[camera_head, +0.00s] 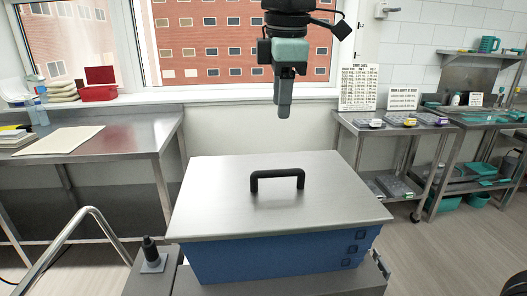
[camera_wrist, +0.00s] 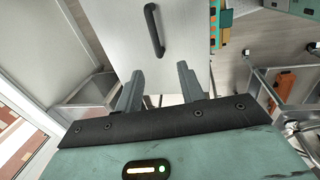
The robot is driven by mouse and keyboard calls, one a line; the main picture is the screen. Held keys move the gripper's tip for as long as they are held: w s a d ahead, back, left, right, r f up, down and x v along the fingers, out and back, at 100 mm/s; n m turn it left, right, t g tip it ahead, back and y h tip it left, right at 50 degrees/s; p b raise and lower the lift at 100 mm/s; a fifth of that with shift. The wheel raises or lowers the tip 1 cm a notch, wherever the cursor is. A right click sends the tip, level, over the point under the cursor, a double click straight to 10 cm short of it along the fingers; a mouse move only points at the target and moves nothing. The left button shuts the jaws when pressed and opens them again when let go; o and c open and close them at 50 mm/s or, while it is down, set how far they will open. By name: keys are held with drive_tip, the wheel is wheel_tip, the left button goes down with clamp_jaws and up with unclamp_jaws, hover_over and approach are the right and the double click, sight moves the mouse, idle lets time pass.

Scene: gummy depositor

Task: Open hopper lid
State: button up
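The hopper lid (camera_head: 225,208) is a flat steel plate lying shut on the blue hopper (camera_head: 270,260). A black bar handle (camera_head: 277,178) stands on the middle of the lid. In the wrist view the lid (camera_wrist: 120,25) and handle (camera_wrist: 153,29) show at the top, beyond my fingertips. My gripper (camera_head: 284,112) hangs above the far side of the handle, pointing down, apart from it. In the wrist view the two grey fingers (camera_wrist: 158,80) stand apart with nothing between them. The underside of the hopper is hidden.
A steel table (camera_head: 130,140) with a tan board stands at the left. Steel racks (camera_head: 400,128) with trays stand at the back right. A curved metal rail (camera_head: 75,235) is at the front left, near a black knob (camera_head: 150,250). The space above the lid is clear.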

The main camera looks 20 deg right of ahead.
drive_tip(key=w, duration=0.1)
approach(275, 171)
drive_tip(key=f, duration=0.2)
drive_tip(key=w+f, duration=0.1)
drive_tip(key=f, duration=0.5)
drive_tip(key=shift+w+d+f, duration=0.15)
drive_tip(key=shift+w+f, duration=0.05)
drive_tip(key=shift+w, duration=0.15)
drive_tip(key=shift+p, duration=0.3)
clamp_jaws()
